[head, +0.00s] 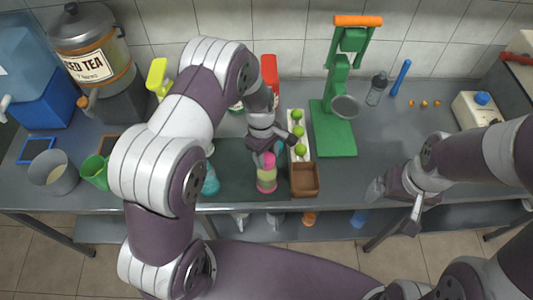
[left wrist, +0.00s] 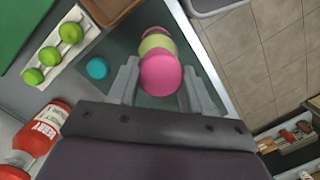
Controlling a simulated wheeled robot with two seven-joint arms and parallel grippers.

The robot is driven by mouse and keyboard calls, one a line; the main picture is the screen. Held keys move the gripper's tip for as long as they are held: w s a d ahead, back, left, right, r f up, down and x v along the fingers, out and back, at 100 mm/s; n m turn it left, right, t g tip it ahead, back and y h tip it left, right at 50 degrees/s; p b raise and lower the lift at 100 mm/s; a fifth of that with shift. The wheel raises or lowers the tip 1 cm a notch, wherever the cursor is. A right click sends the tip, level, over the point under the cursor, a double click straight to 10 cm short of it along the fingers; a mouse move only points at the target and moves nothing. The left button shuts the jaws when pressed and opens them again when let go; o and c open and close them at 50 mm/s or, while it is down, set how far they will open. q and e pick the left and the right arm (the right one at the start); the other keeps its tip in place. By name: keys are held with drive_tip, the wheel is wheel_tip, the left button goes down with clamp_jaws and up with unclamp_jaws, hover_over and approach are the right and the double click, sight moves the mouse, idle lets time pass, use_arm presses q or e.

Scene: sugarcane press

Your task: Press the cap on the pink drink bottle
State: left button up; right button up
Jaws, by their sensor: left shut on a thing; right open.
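The pink drink bottle (head: 266,175) has pink ends and a yellow-green middle band. It stands on the dark mat near the counter's front edge. My left gripper (head: 265,155) is shut on it from above. In the left wrist view the bottle's rounded pink top (left wrist: 160,73) sits between the two fingers. A small teal round piece (left wrist: 96,68), perhaps a cap, lies on the mat beside the bottle; it is partly hidden in the head view (head: 280,145). My right gripper (head: 393,204) is open and empty, over the counter's front edge at the right.
A white tray of green limes (head: 299,124) and a brown box (head: 305,190) are right of the bottle. A green press (head: 335,110) stands behind them. A red bottle (left wrist: 47,127) is near my left wrist. A teal bottle (head: 210,181) stands left.

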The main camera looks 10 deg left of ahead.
idle(0.4)
use_arm(q)
drive_tip(key=o, duration=1.5)
drive_tip(key=shift+r, duration=0.1)
wheel_tip(320, 180, up, 7)
drive_tip(key=p, duration=0.6)
clamp_jaws()
